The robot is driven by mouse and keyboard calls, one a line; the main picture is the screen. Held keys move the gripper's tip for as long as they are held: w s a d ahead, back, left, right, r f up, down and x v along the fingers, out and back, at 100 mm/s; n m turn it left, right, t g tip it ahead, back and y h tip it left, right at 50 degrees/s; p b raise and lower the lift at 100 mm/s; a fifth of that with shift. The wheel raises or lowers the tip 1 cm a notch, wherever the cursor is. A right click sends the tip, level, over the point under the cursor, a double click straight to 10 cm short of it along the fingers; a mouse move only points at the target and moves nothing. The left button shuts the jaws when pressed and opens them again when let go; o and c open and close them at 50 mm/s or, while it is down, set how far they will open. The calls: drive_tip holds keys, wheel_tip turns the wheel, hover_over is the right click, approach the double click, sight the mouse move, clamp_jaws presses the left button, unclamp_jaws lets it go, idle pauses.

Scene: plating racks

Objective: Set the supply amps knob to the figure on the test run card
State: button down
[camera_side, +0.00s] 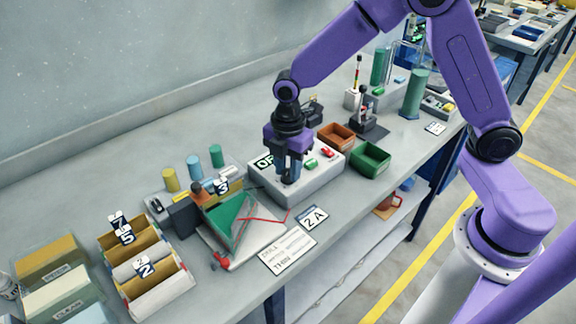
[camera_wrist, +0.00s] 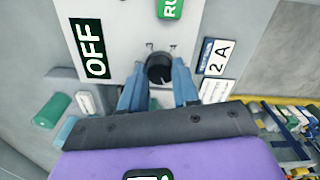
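The supply is a pale box (camera_side: 318,186) with a dark display reading OFF (camera_wrist: 90,48), a green RUN button (camera_wrist: 170,8) and a red button (camera_side: 327,152). Its dark round amps knob (camera_wrist: 160,68) shows in the wrist view between my fingertips. My gripper (camera_side: 289,178) points down over the front left of the box, one blue finger on each side of the knob. I cannot tell whether the fingers press on it. A card reading 2 A (camera_side: 312,217) lies in front of the box. A white card reading CELL and THIN (camera_side: 288,250) lies beside it.
Left of the supply are a tray with a green panel and red lead (camera_side: 232,222), and bins labelled 75 and 2 (camera_side: 150,268). A brown bin (camera_side: 336,137) and a green bin (camera_side: 370,160) stand to the right. Coloured cylinders (camera_side: 194,166) stand behind the tray.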

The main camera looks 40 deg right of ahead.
drive_tip(key=shift+m, duration=0.3)
drive_tip(key=m, duration=1.1)
drive_tip(key=shift+m, duration=0.4)
drive_tip(key=m, duration=0.5)
drive_tip(key=shift+m, duration=0.3)
drive_tip(key=m, duration=0.5)
drive_tip(key=shift+r+m, duration=0.1)
drive_tip(key=shift+m, duration=0.2)
drive_tip(key=c, duration=0.8)
unclamp_jaws()
